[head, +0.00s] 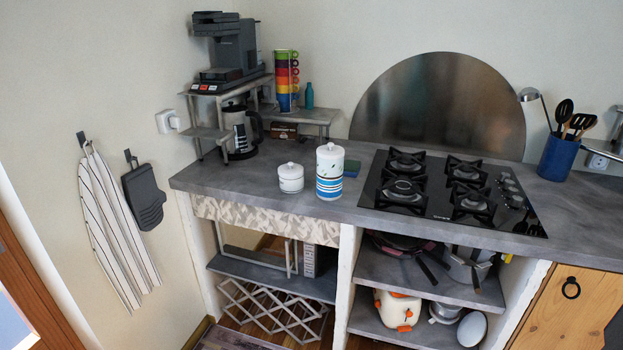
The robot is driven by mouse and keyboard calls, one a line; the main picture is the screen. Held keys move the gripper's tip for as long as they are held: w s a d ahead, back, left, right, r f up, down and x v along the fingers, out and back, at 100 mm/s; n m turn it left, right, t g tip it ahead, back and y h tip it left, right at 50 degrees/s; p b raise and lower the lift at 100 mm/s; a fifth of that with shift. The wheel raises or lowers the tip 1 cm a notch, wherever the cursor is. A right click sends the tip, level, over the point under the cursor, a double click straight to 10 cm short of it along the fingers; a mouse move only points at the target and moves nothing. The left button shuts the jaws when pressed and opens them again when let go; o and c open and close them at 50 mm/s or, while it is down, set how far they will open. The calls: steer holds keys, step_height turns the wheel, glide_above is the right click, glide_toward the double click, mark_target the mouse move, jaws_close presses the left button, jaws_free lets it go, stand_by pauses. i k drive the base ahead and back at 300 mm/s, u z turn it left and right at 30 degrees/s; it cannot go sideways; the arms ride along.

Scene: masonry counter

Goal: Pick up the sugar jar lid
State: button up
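Two lidded jars stand side by side near the counter's front edge in the head view. The short white jar (291,184) has a white knobbed lid (290,169) sitting on it. I cannot read a label that tells which one is the sugar jar. My gripper is not in view.
The grey counter (230,178) is clear left of the jars. A gas hob (440,215) is to the right. A coffee pot (239,135) and shelf unit (310,115) stand behind left.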

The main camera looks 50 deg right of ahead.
mark_target(286, 170)
steer(key=u, duration=1)
steer(key=k, duration=0.1)
steer(key=z, duration=2.55)
steer(key=k, duration=0.95)
steer(key=u, duration=0.15)
steer(key=i, duration=0.65)
